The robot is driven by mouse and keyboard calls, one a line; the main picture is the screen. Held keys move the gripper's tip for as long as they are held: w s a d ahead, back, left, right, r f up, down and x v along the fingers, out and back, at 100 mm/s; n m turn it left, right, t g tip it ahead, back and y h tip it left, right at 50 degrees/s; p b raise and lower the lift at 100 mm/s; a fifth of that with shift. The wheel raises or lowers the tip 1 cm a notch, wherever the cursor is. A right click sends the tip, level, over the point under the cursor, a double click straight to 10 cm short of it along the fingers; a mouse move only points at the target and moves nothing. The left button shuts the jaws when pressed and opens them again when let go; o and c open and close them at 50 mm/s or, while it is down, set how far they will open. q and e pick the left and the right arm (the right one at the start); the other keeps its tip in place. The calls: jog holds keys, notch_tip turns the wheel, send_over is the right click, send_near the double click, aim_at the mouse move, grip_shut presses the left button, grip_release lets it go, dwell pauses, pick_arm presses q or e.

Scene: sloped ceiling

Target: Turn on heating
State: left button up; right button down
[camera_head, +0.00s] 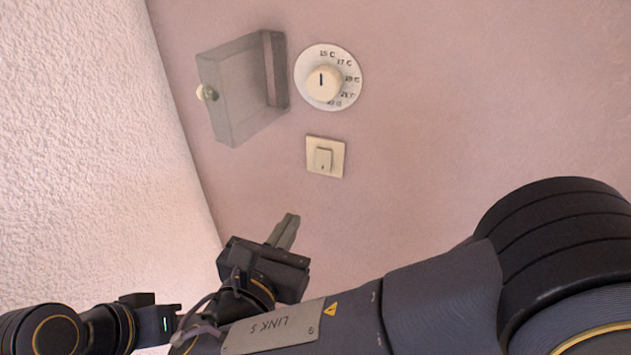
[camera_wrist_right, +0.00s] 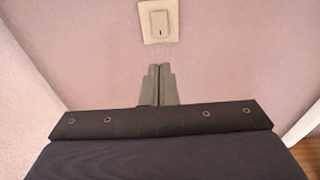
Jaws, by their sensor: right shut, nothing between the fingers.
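A white round thermostat dial (camera_head: 342,92) is on the pink wall, with temperature marks around its rim. Its cream knob (camera_head: 323,83) has a dark pointer line toward the top, near the lowest mark. A clear cover (camera_head: 240,88) with a small round handle (camera_head: 207,92) stands swung open to the left of the dial. Below the dial is a cream rocker switch (camera_head: 324,158), also seen in the right wrist view (camera_wrist_right: 158,20). My right gripper (camera_head: 290,222) is shut and empty, below the switch and apart from it. My left gripper (camera_head: 160,318) is at the lower left, its fingers not discernible.
A rough white wall (camera_head: 80,150) meets the pink wall in a slanting edge at the left. The pink wall right of the dial and switch is bare. My right arm fills the lower right of the head view.

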jog(key=b, duration=0.3)
send_near(323, 170)
jog(key=x, duration=0.5)
jog(key=shift+w, duration=0.1)
jog(key=shift+x, duration=0.85)
jog(key=shift+r, duration=0.1)
jog(key=shift+w, duration=0.2)
